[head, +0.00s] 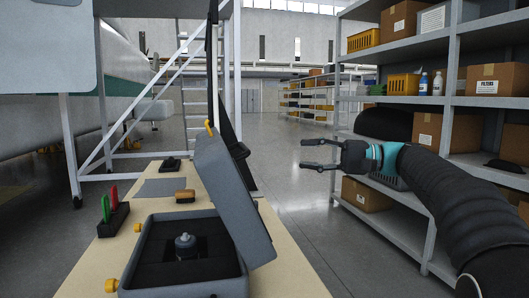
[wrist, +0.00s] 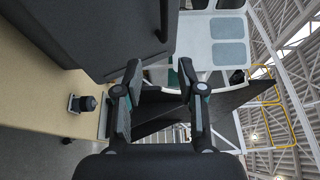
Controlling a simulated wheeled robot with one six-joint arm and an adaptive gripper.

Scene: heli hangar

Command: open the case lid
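The grey case (head: 135,262) sits on the light table with dark foam inside and a grey knobbed part (head: 186,246) in it. Its lid (head: 235,190) stands raised on the case's right side, leaning to the right, so the inside of the case shows. Yellow latches (head: 111,285) are on the case's left side. My gripper (head: 308,154) is to the right of the lid, apart from it, with its fingers spread and nothing between them. The wrist view also shows the open gripper (wrist: 159,75). A dark panel with a handle (wrist: 110,35), perhaps the lid, fills that view's upper left.
Shelves with boxes (head: 445,130) stand at the right. Open floor (head: 300,215) lies between table and shelves.

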